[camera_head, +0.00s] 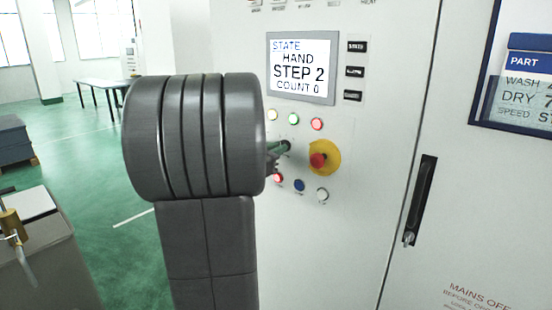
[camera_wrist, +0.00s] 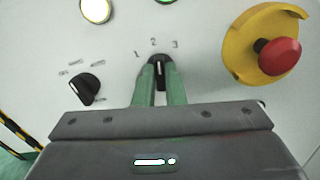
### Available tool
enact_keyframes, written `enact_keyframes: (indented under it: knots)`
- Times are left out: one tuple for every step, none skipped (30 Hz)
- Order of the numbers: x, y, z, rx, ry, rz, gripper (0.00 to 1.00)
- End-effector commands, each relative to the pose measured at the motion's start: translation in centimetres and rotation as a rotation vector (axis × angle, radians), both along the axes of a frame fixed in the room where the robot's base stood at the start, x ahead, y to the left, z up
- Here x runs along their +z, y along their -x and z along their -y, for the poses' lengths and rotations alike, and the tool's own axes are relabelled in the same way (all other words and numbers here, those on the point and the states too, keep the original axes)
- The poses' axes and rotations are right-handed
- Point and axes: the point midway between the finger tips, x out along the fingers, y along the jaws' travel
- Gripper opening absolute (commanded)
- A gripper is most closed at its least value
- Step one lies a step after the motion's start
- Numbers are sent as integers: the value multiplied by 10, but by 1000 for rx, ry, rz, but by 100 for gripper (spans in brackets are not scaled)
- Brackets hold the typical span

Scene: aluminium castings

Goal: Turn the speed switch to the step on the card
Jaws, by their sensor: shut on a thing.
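The speed switch (camera_wrist: 159,59) is a black knob with a white mark, under the printed numbers 1, 2 and 3. Its mark points up, near the 2. My gripper (camera_wrist: 160,74) is shut on it, one green finger on each side. In the head view my gripper (camera_head: 283,149) reaches the panel, and my arm hides part of it. The display (camera_head: 300,69) reads HAND, STEP 2, COUNT 0. The card (camera_head: 525,88) on the right shows WASH, DRY and SPEED lines; the step number is cut off at the picture edge.
A red emergency button (camera_wrist: 279,56) on a yellow plate is right of the switch. Another black selector (camera_wrist: 86,88) is to the left. Lit buttons (camera_head: 317,124) sit above and below. A black door handle (camera_head: 420,200) is further right.

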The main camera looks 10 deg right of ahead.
Motion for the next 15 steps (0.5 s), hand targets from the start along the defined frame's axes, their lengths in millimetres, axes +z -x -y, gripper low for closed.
enact_keyframes:
  knots:
    - [-7,0,0,0,-21,33,0]
    - [-8,0,0,1,-34,51,0]
    - [-8,0,0,0,-54,77,0]
    - [-7,1,0,0,-68,98,0]
    - [-8,1,0,1,-84,117,0]
    - [-8,1,0,1,-106,142,0]
    - [-8,1,0,1,-120,162,0]
    - [-8,1,0,1,-137,182,0]
    - [-8,1,0,1,-157,208,0]
    - [-8,1,0,2,-171,228,0]
    - [-8,1,0,1,-187,246,0]
    - [-8,1,0,1,-206,271,0]
    - [-7,1,0,2,-220,289,0]
    - [-7,1,0,1,-235,306,0]
    - [-7,1,0,2,-253,329,0]
